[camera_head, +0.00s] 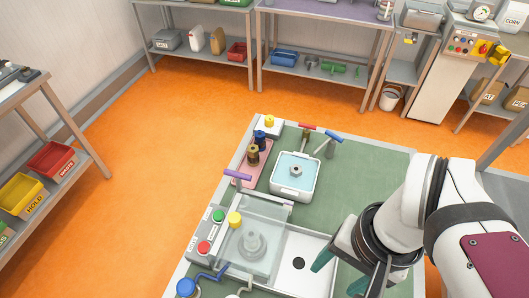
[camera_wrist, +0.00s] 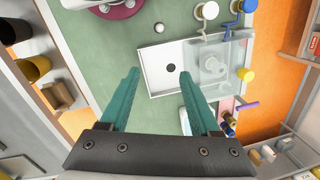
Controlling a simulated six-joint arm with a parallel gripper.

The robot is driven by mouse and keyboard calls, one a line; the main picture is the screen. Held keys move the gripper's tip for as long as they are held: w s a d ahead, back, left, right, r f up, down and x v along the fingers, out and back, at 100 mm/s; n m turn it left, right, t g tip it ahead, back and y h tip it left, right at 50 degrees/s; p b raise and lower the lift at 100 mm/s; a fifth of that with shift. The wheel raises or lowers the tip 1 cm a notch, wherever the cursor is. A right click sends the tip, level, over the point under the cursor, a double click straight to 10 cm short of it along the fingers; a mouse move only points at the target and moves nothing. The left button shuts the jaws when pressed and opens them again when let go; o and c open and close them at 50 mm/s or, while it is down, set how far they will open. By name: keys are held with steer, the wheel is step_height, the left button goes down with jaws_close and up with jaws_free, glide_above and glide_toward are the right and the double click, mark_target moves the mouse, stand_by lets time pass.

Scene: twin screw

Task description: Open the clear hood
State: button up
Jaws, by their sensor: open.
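The clear hood (camera_head: 262,222) is a see-through box on the bench machine, down over a grey round part (camera_head: 252,244). In the wrist view the hood (camera_wrist: 207,78) is right of the white plate with a dark round spot (camera_wrist: 154,80). My gripper (camera_head: 341,271) is to the right of the hood in the head view, apart from it, with only the white plate between. Its teal fingers are spread and empty, and both show in the wrist view (camera_wrist: 159,73).
The control box carries a green button (camera_head: 218,215), red button (camera_head: 204,248) and yellow knob (camera_head: 235,219). Blue knobs and handles stand at the near left. Behind are a white basin (camera_head: 297,190), pink tray with bottles and handled tools.

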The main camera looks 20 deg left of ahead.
steer(key=w+a+r+n, duration=0.3)
steer(key=w+a+n, duration=0.1)
steer(key=w+a, duration=0.15)
steer(key=n+h, duration=0.2)
steer(key=n, duration=0.4)
glide_toward(234, 217)
step_height(234, 217, down, 8)
steer(key=shift+s+d+f, duration=0.1)
steer(key=shift+s+d, duration=0.05)
steer(key=shift+f, duration=0.5)
steer(key=shift+c, duration=0.2)
jaws_close()
